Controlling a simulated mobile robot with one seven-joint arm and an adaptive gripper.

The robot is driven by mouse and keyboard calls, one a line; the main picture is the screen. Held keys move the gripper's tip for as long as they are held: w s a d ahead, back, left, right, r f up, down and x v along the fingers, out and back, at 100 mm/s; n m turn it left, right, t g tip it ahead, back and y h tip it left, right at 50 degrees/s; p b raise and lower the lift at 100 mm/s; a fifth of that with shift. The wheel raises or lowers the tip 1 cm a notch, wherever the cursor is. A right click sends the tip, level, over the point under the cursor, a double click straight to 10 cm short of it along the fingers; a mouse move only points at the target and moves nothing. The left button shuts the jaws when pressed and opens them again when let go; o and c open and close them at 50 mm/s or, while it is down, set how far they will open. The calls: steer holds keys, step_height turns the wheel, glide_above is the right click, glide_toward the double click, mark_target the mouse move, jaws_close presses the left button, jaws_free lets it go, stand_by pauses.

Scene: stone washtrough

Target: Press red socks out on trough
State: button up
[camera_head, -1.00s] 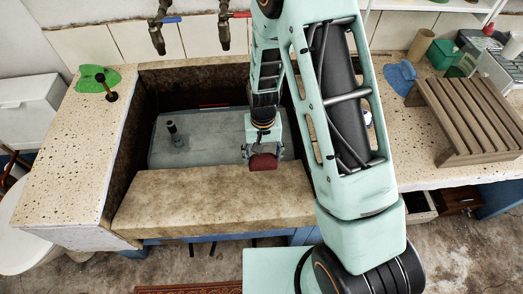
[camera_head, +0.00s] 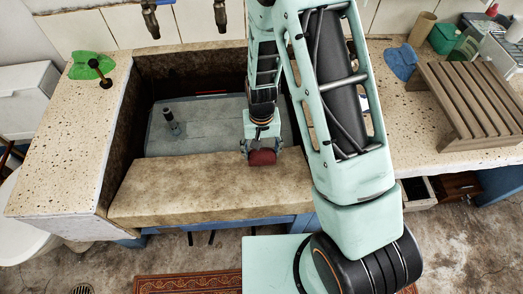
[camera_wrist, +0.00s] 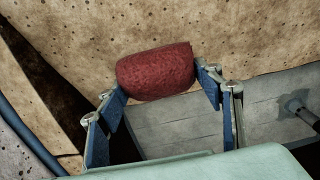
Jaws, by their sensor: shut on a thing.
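The red socks (camera_wrist: 156,72) are a rolled dark-red bundle between the two blue-padded fingers of my gripper (camera_wrist: 165,88) in the wrist view. My gripper is shut on them. In the head view, the red socks (camera_head: 262,157) hang below my gripper (camera_head: 262,150) at the inner edge of the trough's front ledge (camera_head: 200,188). I cannot tell whether the socks touch the stone. The stone trough (camera_head: 120,140) has a grey basin floor (camera_head: 205,130) with an upright dark plug pipe (camera_head: 171,121) at its left.
A green cloth (camera_head: 88,64) and a dark-handled tool (camera_head: 100,74) are on the left counter. A slatted wooden rack (camera_head: 470,105) and a blue cloth (camera_head: 401,62) are on the right counter. Two taps (camera_head: 150,18) hang over the back. The ledge left of my gripper is clear.

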steer(key=shift+s+f+b, duration=0.3)
steer(key=shift+f+b, duration=0.35)
steer(key=shift+f, duration=0.05)
steer(key=shift+s+d+f+b, duration=0.1)
steer(key=shift+s+f+b, duration=0.2)
steer(key=shift+s, duration=0.15)
stand_by(2.5)
steer(key=shift+w+r+p, duration=0.6)
steer(key=shift+r+p, duration=0.1)
steer(key=shift+r, duration=0.45)
steer(key=shift+w+r+p, duration=0.6)
steer(key=shift+r+p, duration=0.1)
steer(key=shift+r, duration=0.4)
steer(key=shift+w+r+p, duration=0.6)
steer(key=shift+r+p, duration=0.1)
steer(key=shift+r, duration=0.45)
